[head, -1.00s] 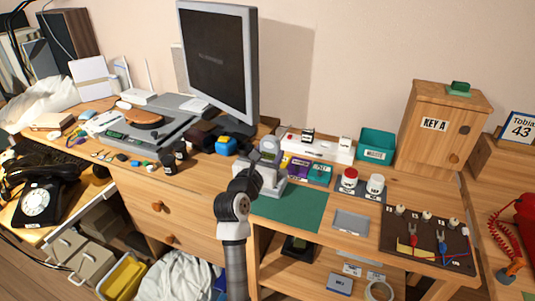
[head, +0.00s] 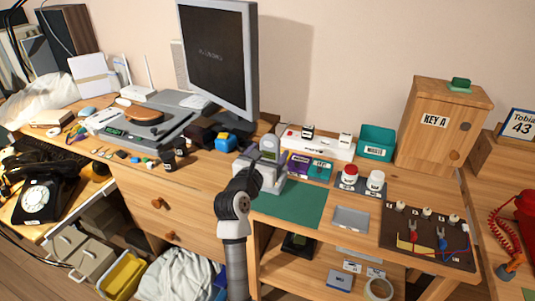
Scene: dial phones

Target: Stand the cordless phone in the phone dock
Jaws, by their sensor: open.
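My arm rises from the bottom centre of the head view, and my gripper (head: 268,160) is at its far end, over the desk beside the green mat (head: 295,205). It is open; its fingertips are small and largely lost against the grey device there. I cannot make out the cordless phone or the phone dock with certainty. A grey upright device (head: 270,147) stands behind my gripper, partly hidden by my arm. A dark object (head: 298,243) lies on the shelf under the desk, too small to identify.
A monitor (head: 215,60) stands behind. A wooden key cabinet (head: 435,125), a teal bin (head: 376,142) and a wire board (head: 428,240) are to the right. A black dial phone (head: 40,200) is at far left, a red phone (head: 525,215) at far right. The green mat is bare.

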